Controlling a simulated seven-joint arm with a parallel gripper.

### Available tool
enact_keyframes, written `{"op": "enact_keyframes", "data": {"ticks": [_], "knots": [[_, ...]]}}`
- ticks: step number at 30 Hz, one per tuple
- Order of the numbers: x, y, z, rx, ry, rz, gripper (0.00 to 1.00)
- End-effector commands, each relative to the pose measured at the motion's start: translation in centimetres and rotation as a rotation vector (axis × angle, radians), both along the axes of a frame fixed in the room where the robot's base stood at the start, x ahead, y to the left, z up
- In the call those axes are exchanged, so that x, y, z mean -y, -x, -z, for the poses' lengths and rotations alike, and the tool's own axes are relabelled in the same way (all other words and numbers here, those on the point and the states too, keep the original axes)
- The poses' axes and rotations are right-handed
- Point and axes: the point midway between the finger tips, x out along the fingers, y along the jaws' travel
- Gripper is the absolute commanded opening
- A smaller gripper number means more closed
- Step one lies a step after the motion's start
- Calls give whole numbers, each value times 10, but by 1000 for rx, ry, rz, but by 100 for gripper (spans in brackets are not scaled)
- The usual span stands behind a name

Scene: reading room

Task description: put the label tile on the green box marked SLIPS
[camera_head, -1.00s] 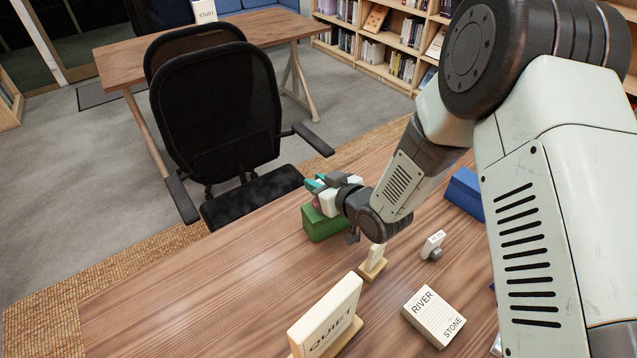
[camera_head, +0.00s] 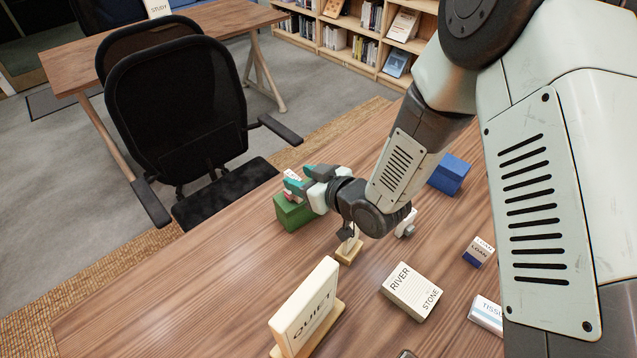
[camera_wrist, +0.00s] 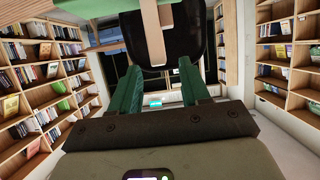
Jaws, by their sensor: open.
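The green box (camera_head: 292,213) sits on the wooden table near its far edge. A small white tile with dark marks (camera_head: 292,175) shows at the box's top, by my fingertips. It looks like the label tile, but I cannot read it or tell whether it rests on the box. My gripper (camera_head: 299,180) is open, its teal fingers just above and beside the box's top. In the wrist view my fingers (camera_wrist: 160,90) stand apart with nothing clearly between them. A green strip (camera_wrist: 85,9) shows at the top there. The SLIPS marking is not readable.
A QUIET sign (camera_head: 308,312) stands in front, with a small wooden stand (camera_head: 349,251) behind it. A RIVER STONE book (camera_head: 412,291), a LOAN box (camera_head: 479,252), a TISSUE box (camera_head: 487,313) and a blue box (camera_head: 449,175) are to the right. A black chair (camera_head: 175,110) is beyond the table.

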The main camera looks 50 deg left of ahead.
Motion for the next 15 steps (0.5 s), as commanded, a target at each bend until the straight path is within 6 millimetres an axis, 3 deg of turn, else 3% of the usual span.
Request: {"op": "enact_keyframes", "data": {"ticks": [6, 15], "knots": [[40, -1, -17, 0, 0, 3, 46], [59, 1, -25, 0, -1, -1, 46]]}}
